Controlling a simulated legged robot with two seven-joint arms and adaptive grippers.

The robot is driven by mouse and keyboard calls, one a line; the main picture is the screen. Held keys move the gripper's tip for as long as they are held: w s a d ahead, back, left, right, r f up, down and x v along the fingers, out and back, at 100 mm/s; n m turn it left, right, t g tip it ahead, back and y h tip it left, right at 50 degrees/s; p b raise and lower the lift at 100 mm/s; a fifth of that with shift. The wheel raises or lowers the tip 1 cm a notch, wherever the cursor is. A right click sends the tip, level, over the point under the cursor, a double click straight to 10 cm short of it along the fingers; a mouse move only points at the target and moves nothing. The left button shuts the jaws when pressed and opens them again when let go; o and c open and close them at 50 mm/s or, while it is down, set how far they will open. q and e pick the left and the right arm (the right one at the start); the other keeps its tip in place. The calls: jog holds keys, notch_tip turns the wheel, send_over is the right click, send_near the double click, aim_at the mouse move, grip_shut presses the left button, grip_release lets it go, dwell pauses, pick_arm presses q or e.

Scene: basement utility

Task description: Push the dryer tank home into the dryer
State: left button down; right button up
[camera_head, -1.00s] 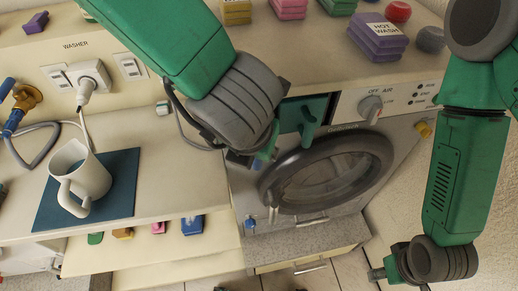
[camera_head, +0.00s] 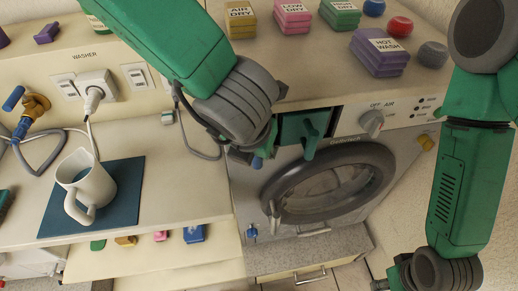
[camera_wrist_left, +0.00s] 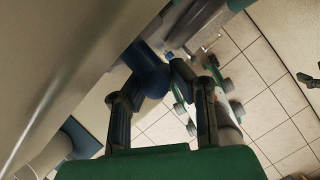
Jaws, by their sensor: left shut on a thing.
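The dryer tank (camera_head: 292,128) is a green drawer with an upright green handle at the dryer's upper left. A dark gap shows beside its top right; how deep it sits I cannot tell. The grey dryer (camera_head: 225,165) has a round door below it. My left gripper (camera_head: 258,160) is just left of the tank, mostly hidden behind its own wrist. In the left wrist view its fingers (camera_wrist_left: 155,85) are shut on a dark blue thing (camera_wrist_left: 148,68), not clearly identifiable. My right gripper (camera_head: 380,286) is at the bottom edge, mostly cut off.
A white mug (camera_head: 90,188) stands on a dark blue mat (camera_head: 125,205) on the left counter. Labelled coloured blocks, such as the purple one (camera_head: 375,52), lie on the ledge above the dryer. A plug and cable hang at the left wall. Tiled floor is open below.

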pick_arm(q)
jog(key=c, duration=1.3)
grip_release()
jog(key=shift+s+r, duration=0.1)
jog(key=shift+r, duration=0.25)
jog(key=v, duration=1.1)
jog(key=shift+a, duration=0.1)
jog(key=shift+s, duration=0.1)
